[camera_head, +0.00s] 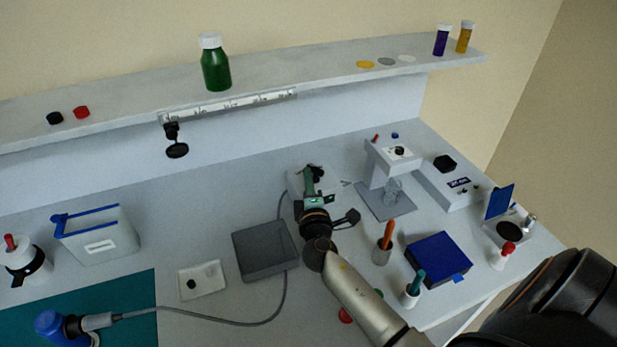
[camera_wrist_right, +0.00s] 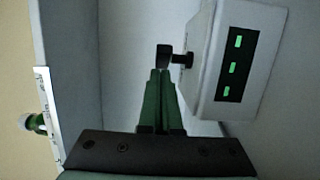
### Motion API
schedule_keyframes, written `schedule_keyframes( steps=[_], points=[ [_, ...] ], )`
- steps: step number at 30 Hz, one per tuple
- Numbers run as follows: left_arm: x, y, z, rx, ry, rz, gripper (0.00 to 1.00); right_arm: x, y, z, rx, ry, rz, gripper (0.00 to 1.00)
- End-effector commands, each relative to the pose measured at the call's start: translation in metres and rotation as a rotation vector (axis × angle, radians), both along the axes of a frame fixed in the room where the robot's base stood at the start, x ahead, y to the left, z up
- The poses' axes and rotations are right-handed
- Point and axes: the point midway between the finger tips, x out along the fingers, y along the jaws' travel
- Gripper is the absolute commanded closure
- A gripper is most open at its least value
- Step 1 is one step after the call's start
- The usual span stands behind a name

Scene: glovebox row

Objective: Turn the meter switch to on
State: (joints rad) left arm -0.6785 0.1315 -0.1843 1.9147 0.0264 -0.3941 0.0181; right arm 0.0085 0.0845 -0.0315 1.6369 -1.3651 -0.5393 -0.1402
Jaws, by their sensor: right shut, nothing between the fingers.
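The meter is a white box (camera_wrist_right: 252,45) at the right of the wrist view, with a dark panel (camera_wrist_right: 235,65) carrying green lit marks. A black switch with a short stem (camera_wrist_right: 183,60) and a block-like end (camera_wrist_right: 163,56) sticks out from its left side. My right gripper (camera_wrist_right: 160,73) is shut and empty, its green fingertips right at the switch's end; I cannot tell whether they touch. In the head view my right gripper (camera_head: 313,176) is at the back middle of the bench and covers much of a pale box there. My left gripper is out of view.
A grey box (camera_head: 265,250) with a cable stands left of my right arm. A holder with an orange-handled tool (camera_head: 386,238), a blue-lidded box (camera_head: 438,257) and a white stand (camera_head: 384,201) are to the right. A shelf (camera_head: 300,84) runs behind.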

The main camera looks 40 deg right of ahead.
Motion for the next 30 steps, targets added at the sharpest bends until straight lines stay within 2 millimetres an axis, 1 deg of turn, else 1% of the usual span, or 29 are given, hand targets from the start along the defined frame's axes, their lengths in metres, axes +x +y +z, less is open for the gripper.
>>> schedule_keyframes(
  steps=[7,14,19,24,30],
  points=[
    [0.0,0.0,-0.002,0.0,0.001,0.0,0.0,0.0,0.0,-0.001,0.001,0.0,-0.005,1.0],
    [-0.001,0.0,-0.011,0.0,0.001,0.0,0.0,0.004,-0.003,-0.001,-0.001,-0.004,-0.057,1.0],
    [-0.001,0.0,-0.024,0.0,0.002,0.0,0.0,0.007,-0.005,-0.003,0.001,-0.006,-0.127,1.0],
    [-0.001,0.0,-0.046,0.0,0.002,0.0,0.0,0.01,-0.007,-0.005,0.002,-0.005,-0.238,1.0],
    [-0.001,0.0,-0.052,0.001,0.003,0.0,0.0,0.012,-0.007,-0.002,-0.001,0.0,-0.268,1.0]
  ],
)
